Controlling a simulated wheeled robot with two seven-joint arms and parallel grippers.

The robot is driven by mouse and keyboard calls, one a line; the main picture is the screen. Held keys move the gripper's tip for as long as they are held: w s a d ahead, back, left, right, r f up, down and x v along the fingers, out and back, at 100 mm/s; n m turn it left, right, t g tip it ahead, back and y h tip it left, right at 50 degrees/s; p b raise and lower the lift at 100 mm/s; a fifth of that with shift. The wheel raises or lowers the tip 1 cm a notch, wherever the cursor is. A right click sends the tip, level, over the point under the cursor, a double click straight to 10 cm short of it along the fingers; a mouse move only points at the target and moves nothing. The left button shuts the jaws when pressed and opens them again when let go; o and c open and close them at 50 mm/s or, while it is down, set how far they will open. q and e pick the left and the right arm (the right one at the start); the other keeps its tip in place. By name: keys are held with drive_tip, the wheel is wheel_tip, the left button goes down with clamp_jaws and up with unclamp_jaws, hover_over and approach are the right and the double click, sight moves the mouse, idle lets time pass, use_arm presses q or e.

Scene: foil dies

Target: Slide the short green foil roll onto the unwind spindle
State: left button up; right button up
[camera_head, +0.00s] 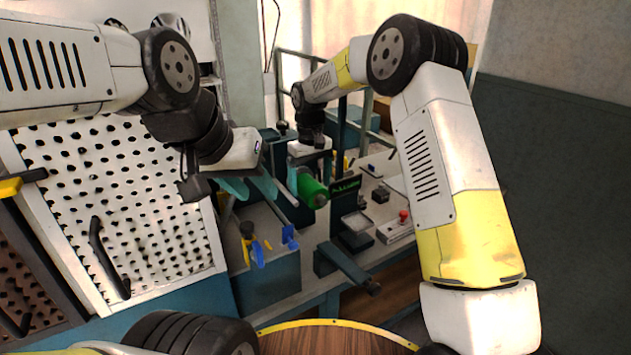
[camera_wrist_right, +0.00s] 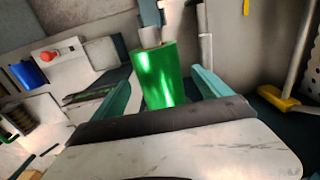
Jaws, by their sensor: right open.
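The short green foil roll (camera_head: 312,190) is in the middle of the head view, just below my right gripper (camera_head: 307,167). In the right wrist view the green roll (camera_wrist_right: 160,80) lies between the two teal fingers of my right gripper (camera_wrist_right: 160,84), which is open with gaps on both sides of the roll. A pale grey cylindrical end (camera_wrist_right: 150,38) shows at the roll's far end; I cannot tell whether it is the core or the unwind spindle. My left gripper (camera_head: 251,186) is open and empty, left of the roll, its teal fingers apart.
A box with a red button (camera_head: 403,216) stands right of the roll, beside a small grey tray (camera_head: 356,222). Blue clips (camera_head: 258,253) are on the bench below my left gripper. A white perforated panel (camera_head: 110,200) stands at left.

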sight(312, 181)
wheel_tip(312, 181, up, 6)
drive_tip(key=shift+f, duration=0.15)
idle(0.3)
drive_tip(key=shift+d+r, duration=0.15)
drive_tip(key=shift+r, duration=0.2)
drive_tip(key=s+d+r+m+t+y, duration=0.1)
drive_tip(key=s+d+r+m+t, duration=0.2)
drive_tip(key=s+d+r, duration=1.1)
drive_tip(key=s+d+f+m+t, duration=0.1)
drive_tip(key=s+d, duration=0.3)
drive_tip(key=s, duration=0.4)
drive_tip(key=s+d+f+m+t+y, duration=0.1)
drive_tip(key=s+d, duration=0.3)
drive_tip(key=s, duration=0.5)
drive_tip(key=shift+f+m+t, duration=0.45)
drive_tip(key=shift+m+t, duration=0.15)
drive_tip(key=shift+m, duration=0.2)
